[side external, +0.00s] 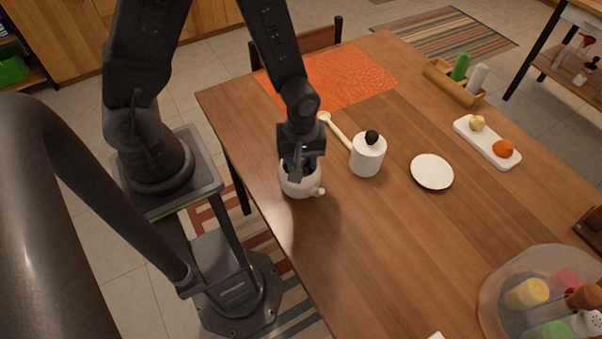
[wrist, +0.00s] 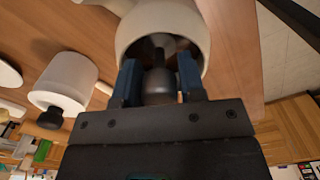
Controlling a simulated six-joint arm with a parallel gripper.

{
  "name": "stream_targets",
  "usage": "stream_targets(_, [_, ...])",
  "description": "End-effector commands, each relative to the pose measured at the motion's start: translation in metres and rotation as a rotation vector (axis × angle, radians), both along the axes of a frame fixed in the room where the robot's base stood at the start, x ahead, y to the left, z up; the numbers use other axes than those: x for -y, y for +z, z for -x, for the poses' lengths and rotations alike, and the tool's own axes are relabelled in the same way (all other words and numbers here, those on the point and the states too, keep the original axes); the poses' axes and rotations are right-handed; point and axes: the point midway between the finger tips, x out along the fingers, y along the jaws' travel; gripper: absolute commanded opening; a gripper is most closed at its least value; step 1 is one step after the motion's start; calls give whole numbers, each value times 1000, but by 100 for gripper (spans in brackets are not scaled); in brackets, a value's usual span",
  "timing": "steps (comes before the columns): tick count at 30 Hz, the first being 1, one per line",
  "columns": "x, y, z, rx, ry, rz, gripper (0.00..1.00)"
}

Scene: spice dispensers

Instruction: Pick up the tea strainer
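A white teapot-like vessel (side external: 299,187) with a short spout stands near the table's left edge, under my gripper (side external: 301,166). In the wrist view my gripper (wrist: 158,66) has its two blue fingers at the mouth of the white vessel (wrist: 133,29), pointing into it. A dark grey rounded piece with a thin stem (wrist: 158,82) lies between the fingers; it may be the tea strainer, but most of it is hidden inside the vessel. The fingers are spread apart on both sides of it. I cannot tell whether they touch it.
A white jar with a black knob (side external: 367,156) stands right of the vessel, with a pale spoon (side external: 334,129) behind it. A white plate (side external: 432,171) lies further right. A clear round tray (side external: 492,297) holds several shakers at front right.

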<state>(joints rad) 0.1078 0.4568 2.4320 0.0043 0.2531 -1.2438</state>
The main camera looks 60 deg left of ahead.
Motion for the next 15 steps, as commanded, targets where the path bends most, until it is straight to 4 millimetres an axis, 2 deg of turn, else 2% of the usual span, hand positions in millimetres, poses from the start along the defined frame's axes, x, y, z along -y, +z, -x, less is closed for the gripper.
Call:
stream_targets(8, [0,-2,0,1,0,0,36])
stream_targets(15, [0,-2,0,1,0,0,13])
